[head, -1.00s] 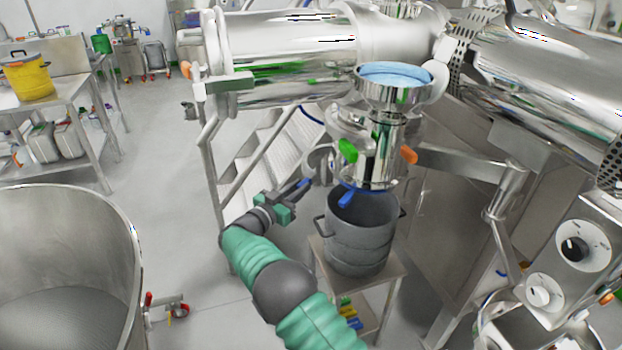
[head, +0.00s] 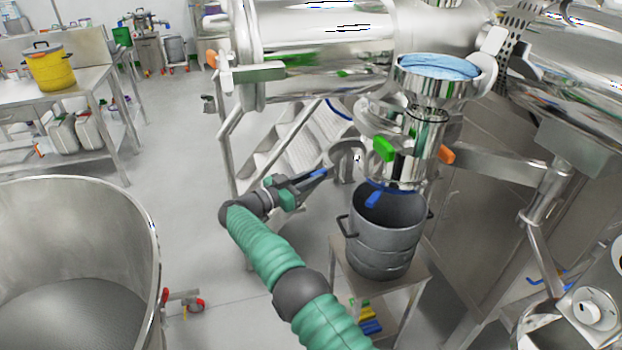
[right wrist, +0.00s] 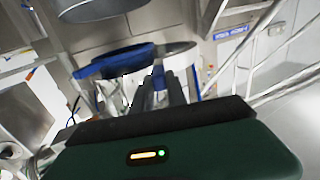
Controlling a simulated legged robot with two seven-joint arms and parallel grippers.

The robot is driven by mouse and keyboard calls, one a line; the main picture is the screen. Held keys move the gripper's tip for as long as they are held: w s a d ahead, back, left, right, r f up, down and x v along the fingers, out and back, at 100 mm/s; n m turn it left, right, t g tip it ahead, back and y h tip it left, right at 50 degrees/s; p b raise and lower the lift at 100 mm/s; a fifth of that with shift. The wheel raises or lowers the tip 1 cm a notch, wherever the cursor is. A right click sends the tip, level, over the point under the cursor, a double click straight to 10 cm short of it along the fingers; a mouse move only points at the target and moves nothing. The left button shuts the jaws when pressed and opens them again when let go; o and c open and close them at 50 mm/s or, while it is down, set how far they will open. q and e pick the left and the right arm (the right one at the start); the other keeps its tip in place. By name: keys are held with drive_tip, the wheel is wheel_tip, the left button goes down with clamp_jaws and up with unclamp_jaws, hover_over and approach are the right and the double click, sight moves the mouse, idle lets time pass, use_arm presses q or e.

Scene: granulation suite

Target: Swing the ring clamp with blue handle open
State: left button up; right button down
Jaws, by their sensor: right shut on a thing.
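The ring clamp is around the lower end of the shiny outlet (head: 405,172) under the funnel. One grey curved half of the ring clamp (head: 348,154) stands out to the left, apart from the outlet. A blue handle (head: 313,174) reaches from this half toward my right gripper (head: 296,184), which is shut on it. A second blue lever (head: 372,196) sits at the outlet's base, above the drum. In the right wrist view, blue parts (right wrist: 115,61) show close to the dark fingers (right wrist: 162,92); the exact grip is partly hidden. My left gripper is not in view.
A grey drum (head: 386,246) stands on a small table (head: 420,273) under the outlet. Green (head: 384,149) and orange (head: 446,154) handles project from the outlet. A large steel vessel (head: 155,225) is at left.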

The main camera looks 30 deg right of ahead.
drive_tip(key=shift+r, duration=0.15)
drive_tip(key=c, duration=1.3)
unclamp_jaws()
drive_tip(key=shift+a, duration=0.1)
drive_tip(key=b+v, duration=0.1)
drive_tip(key=v, duration=1.1)
drive_tip(key=shift+w, duration=0.1)
